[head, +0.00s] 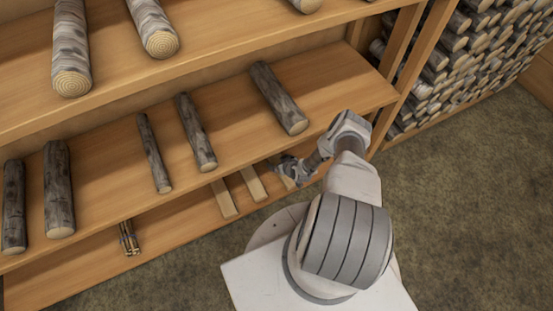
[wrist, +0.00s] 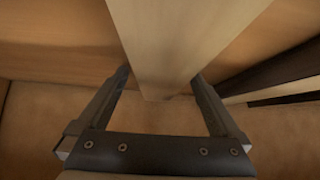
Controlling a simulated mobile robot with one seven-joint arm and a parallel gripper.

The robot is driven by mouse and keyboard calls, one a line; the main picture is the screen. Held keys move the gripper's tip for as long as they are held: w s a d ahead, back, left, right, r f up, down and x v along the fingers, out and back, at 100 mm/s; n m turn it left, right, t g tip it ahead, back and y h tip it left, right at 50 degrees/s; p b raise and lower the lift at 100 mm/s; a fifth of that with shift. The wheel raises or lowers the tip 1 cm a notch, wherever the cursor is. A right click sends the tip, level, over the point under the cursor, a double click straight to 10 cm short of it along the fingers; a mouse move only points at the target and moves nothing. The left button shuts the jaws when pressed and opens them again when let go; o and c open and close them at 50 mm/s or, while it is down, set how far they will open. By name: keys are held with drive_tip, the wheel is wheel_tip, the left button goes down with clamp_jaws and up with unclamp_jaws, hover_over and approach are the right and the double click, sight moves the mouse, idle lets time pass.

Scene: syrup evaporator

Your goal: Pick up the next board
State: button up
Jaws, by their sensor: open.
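Pale boards lie on the bottom shelf in the head view: a left one (head: 224,199), a middle one (head: 253,184) and a right one (head: 284,180), partly hidden by my gripper (head: 290,168). In the wrist view a pale board (wrist: 185,40) runs from the top edge down between the two fingers of my gripper (wrist: 160,80). The fingers are open, one on each side of the board's near end, with a visible gap at least on the left. Contact on the right is hard to tell.
Dark logs (head: 279,98) lie on the middle shelf (head: 225,135), just above the boards. A small bundle of sticks (head: 130,238) lies farther left on the bottom shelf. Stacked firewood (head: 465,50) fills a rack at the right. The floor (head: 470,200) at the right is clear.

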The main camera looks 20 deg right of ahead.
clamp_jaws()
idle(0.5)
drive_tip(key=shift+r, duration=0.15)
